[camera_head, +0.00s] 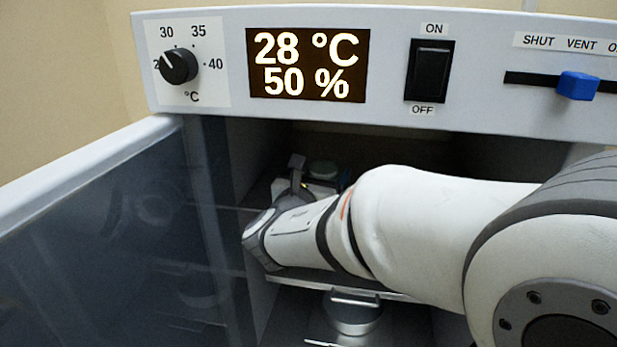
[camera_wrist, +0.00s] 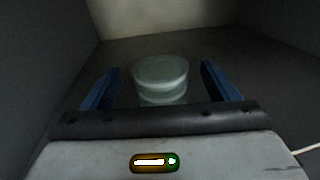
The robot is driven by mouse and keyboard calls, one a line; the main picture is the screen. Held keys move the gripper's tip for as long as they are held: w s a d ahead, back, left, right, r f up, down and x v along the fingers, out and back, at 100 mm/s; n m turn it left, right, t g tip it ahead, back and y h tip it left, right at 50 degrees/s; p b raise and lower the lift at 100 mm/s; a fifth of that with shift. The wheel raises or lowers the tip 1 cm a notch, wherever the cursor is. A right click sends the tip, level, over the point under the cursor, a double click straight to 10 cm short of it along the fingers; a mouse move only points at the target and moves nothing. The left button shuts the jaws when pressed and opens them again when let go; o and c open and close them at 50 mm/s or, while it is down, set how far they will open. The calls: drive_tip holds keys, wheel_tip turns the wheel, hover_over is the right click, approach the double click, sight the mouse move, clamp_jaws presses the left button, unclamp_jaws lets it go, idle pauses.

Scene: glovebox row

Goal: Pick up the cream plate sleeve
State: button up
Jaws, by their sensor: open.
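A short round stack, pale grey-green in the dim light, stands inside the chamber. I take it for the cream plate sleeve (camera_wrist: 160,72), though its cream colour does not show clearly. In the wrist view it is upright, ahead of the gripper body and between the two blue fingers of my gripper (camera_wrist: 161,82). The fingers are open, with a gap on each side of it. Its lower part is hidden behind my gripper's dark front edge.
Dark chamber walls rise close on both sides. The open glass door (camera_head: 110,230) stands at left. Above the opening is the panel with a dial (camera_head: 179,65), a display (camera_head: 307,64), a power switch (camera_head: 429,70) and a blue vent slider (camera_head: 577,86). A metal shelf lies below my arm.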

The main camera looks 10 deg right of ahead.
drive_tip(key=shift+x, duration=1.2)
drive_tip(key=c, duration=1.1)
